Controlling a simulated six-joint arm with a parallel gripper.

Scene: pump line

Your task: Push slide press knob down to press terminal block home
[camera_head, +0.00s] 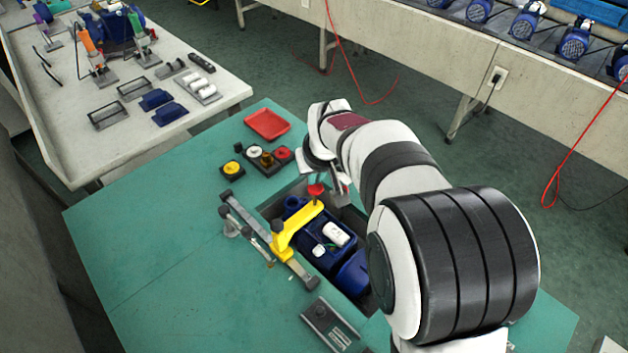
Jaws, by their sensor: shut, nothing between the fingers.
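The slide press is a yellow arm (298,227) with a red knob (316,190) at its upper end. It stands over a blue pump unit (315,262) in a recess of the green bench. A white block (336,234) and a smaller white piece (319,251) sit on the blue unit; I cannot tell which is the terminal block. My gripper (337,190) is shut and empty, pointing down close beside the red knob. Whether it touches the knob cannot be told. My arm hides the right part of the recess.
A grey rail (262,240) with dark ends lies left of the press. Behind are a red tray (267,124) and several buttons on dark bases, including a yellow one (232,168). The bench's left side (160,260) is clear.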

